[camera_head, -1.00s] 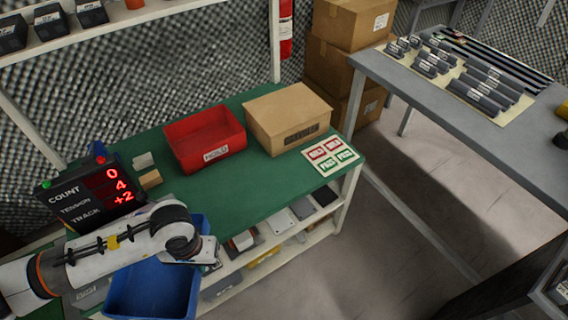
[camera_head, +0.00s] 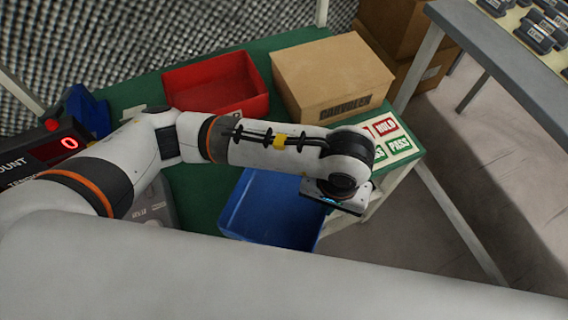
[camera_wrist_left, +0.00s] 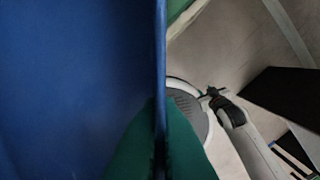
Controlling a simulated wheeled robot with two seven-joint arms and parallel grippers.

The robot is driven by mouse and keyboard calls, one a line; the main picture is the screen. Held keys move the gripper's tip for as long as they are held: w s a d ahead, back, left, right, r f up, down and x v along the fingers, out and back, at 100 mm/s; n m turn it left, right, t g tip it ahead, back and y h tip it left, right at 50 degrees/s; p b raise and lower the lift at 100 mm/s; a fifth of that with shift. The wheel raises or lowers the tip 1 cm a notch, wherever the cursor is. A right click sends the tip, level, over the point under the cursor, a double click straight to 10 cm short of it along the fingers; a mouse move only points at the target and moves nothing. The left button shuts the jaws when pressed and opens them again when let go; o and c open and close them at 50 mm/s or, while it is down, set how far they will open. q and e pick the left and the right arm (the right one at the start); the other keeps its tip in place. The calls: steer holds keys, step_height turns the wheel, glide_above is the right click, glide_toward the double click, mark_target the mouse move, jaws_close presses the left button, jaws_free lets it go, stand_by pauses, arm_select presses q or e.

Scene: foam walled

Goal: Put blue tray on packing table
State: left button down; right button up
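The blue tray (camera_head: 270,215) is in the middle of the head view, at the front part of the green-topped packing table (camera_head: 202,190). My left forearm hides part of the tray. My left gripper (camera_head: 338,200) is at the tray's right side; its fingertips are hidden in the head view. In the left wrist view the blue tray (camera_wrist_left: 75,80) fills the left half, and two green fingers (camera_wrist_left: 159,125) close on either side of its thin wall. I cannot tell whether the tray's bottom touches the tabletop. My right gripper does not show.
A red bin (camera_head: 215,82) and a cardboard box (camera_head: 330,75) stand at the back of the table. Red and green label cards (camera_head: 392,143) lie at its right end. A counter display (camera_head: 55,150) is at left. A grey table (camera_head: 500,55) stands at right, across open floor.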

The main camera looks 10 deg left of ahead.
mark_target(285, 192)
arm_select(q)
steer(key=w+a+f, duration=0.1)
steer(key=w, duration=0.1)
steer(key=w+a+f, duration=0.2)
steer(key=w, duration=0.1)
steer(key=w+a+f, duration=0.1)
steer(key=w+a, duration=0.1)
steer(key=shift+w+a+f, duration=0.15)
steer(key=shift+w+f, duration=0.25)
steer(key=shift+w+a+f, duration=0.65)
steer(key=shift+w+f, duration=0.3)
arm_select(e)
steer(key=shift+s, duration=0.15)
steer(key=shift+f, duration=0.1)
arm_select(q)
steer(key=shift+f, duration=0.1)
steer(key=c, duration=1.6)
jaws_free()
steer(key=shift+c, duration=0.2)
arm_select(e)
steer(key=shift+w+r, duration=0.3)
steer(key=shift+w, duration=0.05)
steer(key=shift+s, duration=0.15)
